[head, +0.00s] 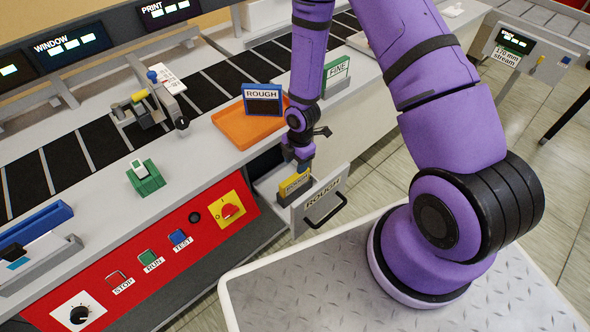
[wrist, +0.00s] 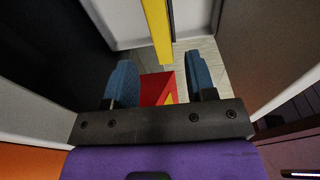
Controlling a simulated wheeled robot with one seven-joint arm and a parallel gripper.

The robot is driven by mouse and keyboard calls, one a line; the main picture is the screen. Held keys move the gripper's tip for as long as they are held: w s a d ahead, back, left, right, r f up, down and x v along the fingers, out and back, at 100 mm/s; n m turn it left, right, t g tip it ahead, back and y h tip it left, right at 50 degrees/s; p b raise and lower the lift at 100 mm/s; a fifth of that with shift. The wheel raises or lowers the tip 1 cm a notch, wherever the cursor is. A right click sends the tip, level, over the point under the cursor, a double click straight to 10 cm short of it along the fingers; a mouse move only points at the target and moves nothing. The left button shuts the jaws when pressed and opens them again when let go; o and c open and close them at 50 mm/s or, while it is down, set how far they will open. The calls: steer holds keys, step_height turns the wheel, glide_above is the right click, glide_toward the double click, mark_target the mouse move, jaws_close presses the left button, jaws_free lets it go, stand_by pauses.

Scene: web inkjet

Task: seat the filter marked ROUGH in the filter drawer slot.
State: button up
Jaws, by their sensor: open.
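A blue-framed filter (head: 263,108) with a dark panel, marked ROUGH, stands at the orange tray (head: 235,130) on the counter. The filter drawer (head: 328,190) is pulled out; its front also carries a ROUGH label and a black handle. A yellow filter (head: 290,188) stands in the drawer; its small lettering is hard to read. My gripper (head: 303,166) is over the drawer, pointing down, close to the yellow filter. In the wrist view its fingers (wrist: 160,84) are apart with nothing between them, and the yellow filter (wrist: 157,30) shows ahead of them as a narrow strip.
A green-framed FINE filter (head: 337,72) stands behind the tray. A red control panel (head: 160,250) with buttons and a yellow-plated rotary switch (head: 229,209) lies left of the drawer. A green block (head: 146,178) is on the counter. Tiled floor (head: 385,165) is clear right of the drawer.

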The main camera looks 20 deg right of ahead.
step_height(320, 180, up, 8)
steer(key=d, duration=0.1)
steer(key=shift+w+f, duration=0.15)
steer(key=shift+f, duration=0.1)
steer(key=s+d+r+m+t+h, duration=0.1)
steer(key=d+r+m, duration=0.3)
steer(key=r, duration=0.9)
steer(key=s+d+r+m+t+h, duration=0.15)
steer(key=r+m, duration=0.45)
steer(key=r, duration=0.7)
steer(key=s+r+m+t+y, duration=0.1)
steer(key=s+r+m+t, duration=0.2)
steer(key=s+r+m, duration=0.8)
steer(key=shift+s+r+m, duration=0.3)
steer(key=shift+s+r, duration=3.45)
steer(key=shift+s, duration=0.25)
